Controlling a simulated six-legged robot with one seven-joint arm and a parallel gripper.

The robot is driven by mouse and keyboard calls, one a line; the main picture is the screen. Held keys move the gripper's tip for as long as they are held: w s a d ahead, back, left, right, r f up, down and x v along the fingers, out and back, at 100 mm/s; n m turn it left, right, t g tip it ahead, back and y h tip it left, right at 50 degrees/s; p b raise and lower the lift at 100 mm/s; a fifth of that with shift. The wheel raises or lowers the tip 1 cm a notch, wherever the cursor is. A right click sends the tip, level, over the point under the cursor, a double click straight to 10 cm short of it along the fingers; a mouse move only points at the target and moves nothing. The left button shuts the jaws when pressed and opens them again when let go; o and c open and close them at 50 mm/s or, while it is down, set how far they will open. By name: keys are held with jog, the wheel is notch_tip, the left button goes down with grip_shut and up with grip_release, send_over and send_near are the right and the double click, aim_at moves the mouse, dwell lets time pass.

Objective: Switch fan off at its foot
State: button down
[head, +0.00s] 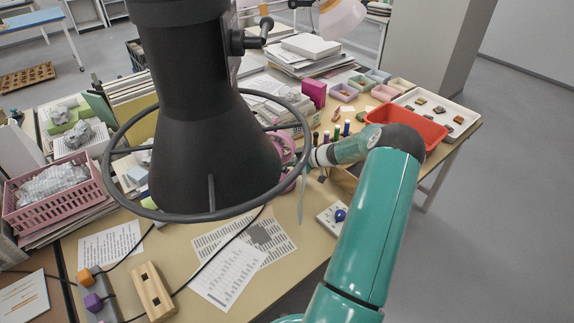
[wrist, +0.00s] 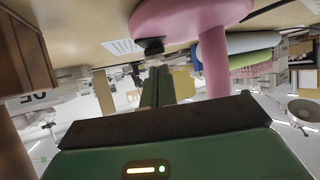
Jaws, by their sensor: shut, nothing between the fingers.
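The fan shows only in part. In the wrist view, which looks upside down, its round pink foot (wrist: 185,14) is at the top and its pink stem (wrist: 214,62) stands at right of centre. A dark knob (wrist: 150,46) sits at the foot's edge. My gripper (wrist: 154,72) is shut and empty, with its fingertips close to the knob; I cannot tell whether they touch. In the head view, pink parts of the fan (head: 289,152) show beside my teal arm's end, mostly hidden behind a large black hood. The fingertips are not clear there.
The black ringed hood (head: 210,165) blocks much of the head view. A pink basket (head: 55,205) stands at left. Printed sheets (head: 228,275) and cables lie in front.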

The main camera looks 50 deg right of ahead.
jog(key=v, duration=1.3)
jog(key=shift+s+r, duration=0.2)
jog(key=shift+s, duration=0.1)
jog(key=shift+d, duration=0.15)
